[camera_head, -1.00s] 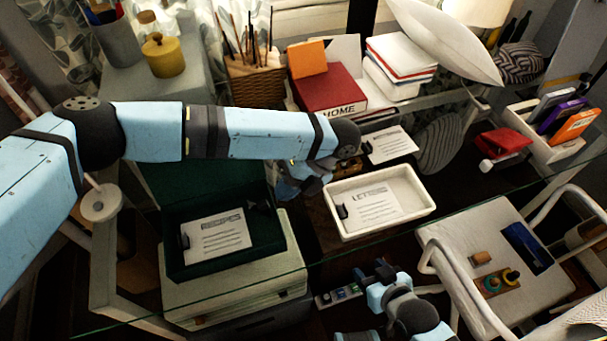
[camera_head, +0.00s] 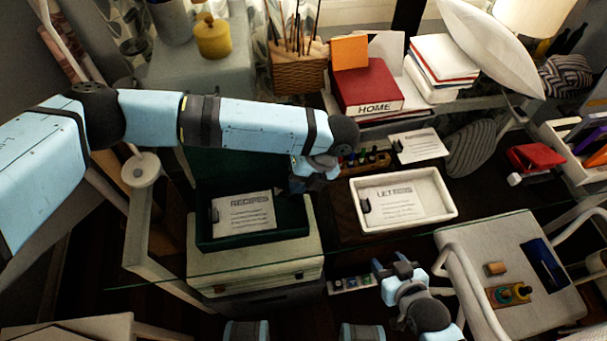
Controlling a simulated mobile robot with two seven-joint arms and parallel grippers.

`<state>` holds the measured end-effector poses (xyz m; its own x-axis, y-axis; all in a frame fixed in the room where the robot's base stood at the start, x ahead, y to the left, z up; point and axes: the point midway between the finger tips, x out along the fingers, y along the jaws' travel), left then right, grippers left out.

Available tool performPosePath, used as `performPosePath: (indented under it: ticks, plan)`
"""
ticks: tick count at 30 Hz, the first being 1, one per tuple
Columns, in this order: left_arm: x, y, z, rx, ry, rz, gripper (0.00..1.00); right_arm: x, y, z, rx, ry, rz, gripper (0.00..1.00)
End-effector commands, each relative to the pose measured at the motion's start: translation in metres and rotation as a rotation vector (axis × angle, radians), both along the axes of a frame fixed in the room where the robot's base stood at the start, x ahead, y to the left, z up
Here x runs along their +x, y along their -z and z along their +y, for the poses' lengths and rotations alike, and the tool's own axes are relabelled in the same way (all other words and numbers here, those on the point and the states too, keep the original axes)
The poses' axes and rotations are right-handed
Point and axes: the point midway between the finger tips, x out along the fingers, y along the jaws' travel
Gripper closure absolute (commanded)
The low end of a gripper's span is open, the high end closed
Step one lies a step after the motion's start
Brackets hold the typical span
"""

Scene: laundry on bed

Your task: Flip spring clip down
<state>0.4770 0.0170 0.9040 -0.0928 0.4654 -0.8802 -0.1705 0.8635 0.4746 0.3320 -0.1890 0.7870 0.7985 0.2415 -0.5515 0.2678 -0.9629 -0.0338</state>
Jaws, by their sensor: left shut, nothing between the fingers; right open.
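A dark green open box (camera_head: 205,243) holds a sheet headed "RECIPES" (camera_head: 243,213), with a small dark clip (camera_head: 214,211) at the sheet's left edge. A white tray (camera_head: 452,211) holds a sheet headed "LETTERS" (camera_head: 397,202), with a dark clip (camera_head: 366,206) at its left edge. The images are too small to tell whether either clip's lever is up or down. My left gripper (camera_head: 294,185) is shut and empty, above the right end of the green box. It is partly hidden by its wrist. My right gripper (camera_head: 398,267) is open and empty, in front of the tray.
A glass edge (camera_head: 150,284) crosses in front of the boxes. The green box stands on a cream case (camera_head: 255,268). Small bottles (camera_head: 368,159) stand behind the tray. A red "HOME" box (camera_head: 368,88) is at the back. A white chair (camera_head: 500,250) is at the right.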

Motion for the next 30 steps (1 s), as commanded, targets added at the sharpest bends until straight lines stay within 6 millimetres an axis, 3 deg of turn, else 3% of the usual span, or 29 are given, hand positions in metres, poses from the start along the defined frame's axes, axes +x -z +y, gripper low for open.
performPosePath:
  ticks: [14, 30]
  plan:
    - [0.000, 0.000, 0.002, 0.003, 0.000, 0.000, 1.00, -0.004, 0.000, -0.002, -0.009, -0.006, 0.002, 0.50]
    - [0.003, 0.004, -0.013, 0.004, 0.000, -0.001, 1.00, -0.003, 0.000, -0.002, -0.009, -0.005, -0.001, 0.50]
